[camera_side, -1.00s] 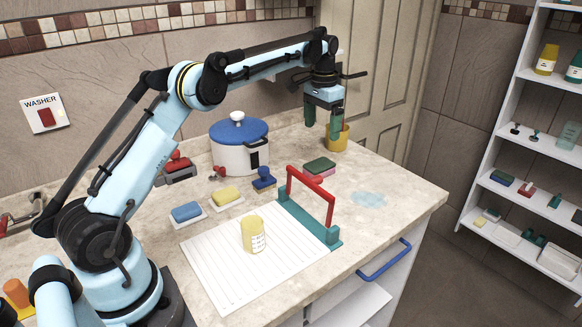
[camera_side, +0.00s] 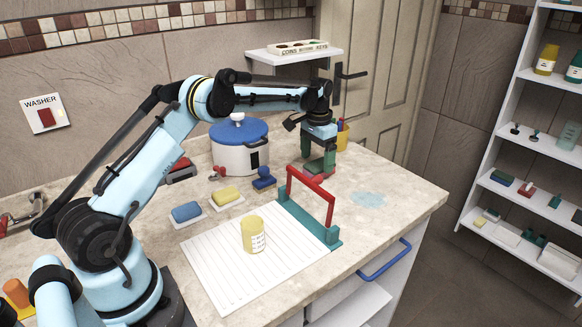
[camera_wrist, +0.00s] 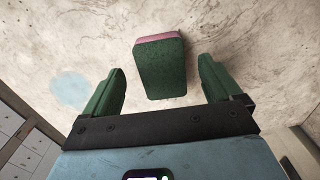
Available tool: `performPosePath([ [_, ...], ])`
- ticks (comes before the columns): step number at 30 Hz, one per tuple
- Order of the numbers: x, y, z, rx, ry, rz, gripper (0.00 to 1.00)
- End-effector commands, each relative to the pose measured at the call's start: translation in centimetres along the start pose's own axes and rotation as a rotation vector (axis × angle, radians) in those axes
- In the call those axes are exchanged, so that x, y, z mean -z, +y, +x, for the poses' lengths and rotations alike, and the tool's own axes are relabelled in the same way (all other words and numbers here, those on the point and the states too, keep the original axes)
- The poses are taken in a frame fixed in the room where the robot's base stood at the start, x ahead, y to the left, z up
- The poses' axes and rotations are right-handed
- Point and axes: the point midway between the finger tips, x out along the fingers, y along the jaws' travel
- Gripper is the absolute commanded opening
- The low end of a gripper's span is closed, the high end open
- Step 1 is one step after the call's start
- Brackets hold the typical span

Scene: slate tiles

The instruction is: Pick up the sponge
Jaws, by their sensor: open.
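The sponge (camera_side: 315,168), dark green with a pink layer, lies on the stone counter behind the red-handled frame; my gripper partly hides it in the side view. My gripper (camera_side: 317,172) points down over it with its green fingers apart. In the wrist view the sponge (camera_wrist: 160,68) appears between the two open fingers of my gripper (camera_wrist: 161,72), with a visible gap on each side. The fingers do not appear to touch it.
The teal frame with a red handle (camera_side: 312,185) stands close in front of my gripper. A blue-lidded pot (camera_side: 238,155), a blue-handled stamp-like item (camera_side: 264,180) and a yellow pen cup (camera_side: 343,137) are nearby. A wet patch (camera_side: 368,199) lies right.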

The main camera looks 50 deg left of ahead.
Motion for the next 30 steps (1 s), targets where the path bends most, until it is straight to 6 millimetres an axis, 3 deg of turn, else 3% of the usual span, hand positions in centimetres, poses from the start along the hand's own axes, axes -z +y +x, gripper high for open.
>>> performPosePath([
  [6, -0.1, -0.1, 2.5, 0.0, 0.0, 0.0, 0.92],
  [14, -0.1, -0.1, 2.9, 0.0, 0.0, 0.0, 0.92],
  [26, -0.1, -0.1, 2.8, 0.0, 0.0, 0.0, 0.33],
  [30, -0.1, -0.1, 2.8, 0.0, 0.0, 0.0, 0.32],
])
